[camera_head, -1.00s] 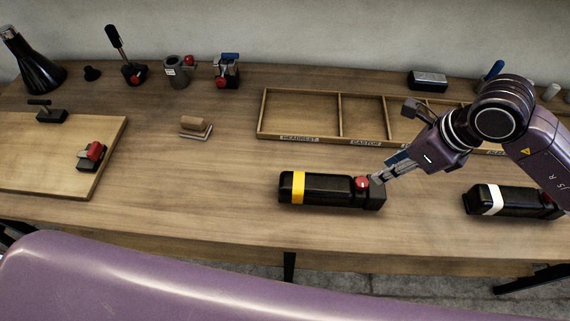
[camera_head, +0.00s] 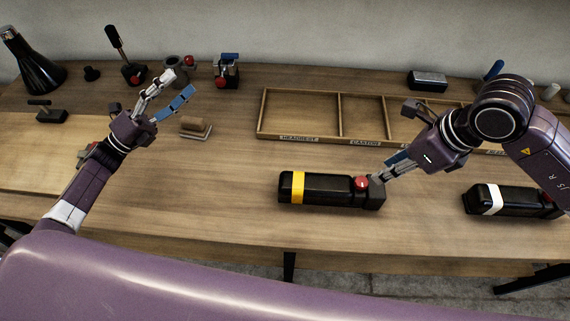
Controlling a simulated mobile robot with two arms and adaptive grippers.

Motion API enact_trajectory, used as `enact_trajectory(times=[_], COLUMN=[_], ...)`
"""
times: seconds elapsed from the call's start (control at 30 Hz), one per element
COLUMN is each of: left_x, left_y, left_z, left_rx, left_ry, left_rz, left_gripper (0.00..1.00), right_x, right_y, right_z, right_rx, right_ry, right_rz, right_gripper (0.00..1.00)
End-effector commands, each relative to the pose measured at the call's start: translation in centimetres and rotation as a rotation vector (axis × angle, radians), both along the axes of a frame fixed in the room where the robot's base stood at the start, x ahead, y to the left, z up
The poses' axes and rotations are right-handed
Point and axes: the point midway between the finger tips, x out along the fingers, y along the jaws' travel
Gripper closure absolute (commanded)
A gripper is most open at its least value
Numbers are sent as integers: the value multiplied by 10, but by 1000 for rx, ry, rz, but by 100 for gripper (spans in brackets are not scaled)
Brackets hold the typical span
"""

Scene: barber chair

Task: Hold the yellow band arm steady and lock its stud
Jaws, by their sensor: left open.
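The yellow band arm (camera_head: 325,190) is a black block lying on the workbench at centre, with a yellow band near its left end. A round red stud (camera_head: 361,183) sits on its top near the right end. My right gripper (camera_head: 380,177) reaches down from the right at the block's right end, close beside the red stud. Its fingertips are partly hidden, so I cannot tell whether they grip. My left gripper (camera_head: 181,84) is open and empty, fingers spread, above the bench at left, well apart from the yellow band arm.
A white band arm (camera_head: 510,202) lies at right. A divided wooden tray (camera_head: 300,138) with labels is behind. A brush-like block (camera_head: 196,127) lies near my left gripper. A pale board (camera_head: 40,150) is at left. The purple chair (camera_head: 200,285) fills the front.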

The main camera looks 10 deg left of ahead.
Motion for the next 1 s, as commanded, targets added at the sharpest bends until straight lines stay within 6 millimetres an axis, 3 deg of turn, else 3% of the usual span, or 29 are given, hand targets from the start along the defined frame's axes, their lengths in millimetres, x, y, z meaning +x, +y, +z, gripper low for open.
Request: enact_trajectory(times=[0.03, 0.1, 0.3, 0.5, 0.7, 1.0], left_x=[-5, -15, -51, -85, -102, -105], left_y=[-30, -69, -171, -241, -271, -277], left_z=[-9, -21, -58, -87, -103, -129], left_rx=[75, 189, 495, 712, 816, 835], left_ry=[-49, -130, -418, -709, -879, -907], left_rz=[-32, -75, -204, -307, -358, -369], left_gripper=[29, 29, 29, 29, 29, 29], right_x=[0, 0, 0, 0, 0, 0], right_y=[0, 0, 0, 0, 0, 0], right_z=[0, 0, 0, 0, 0, 0], right_rx=[0, 0, 0, 0, 0, 0], right_ry=[0, 0, 0, 0, 0, 0], right_rz=[0, 0, 0, 0, 0, 0], right_gripper=[71, 71, 71, 71, 71, 71])
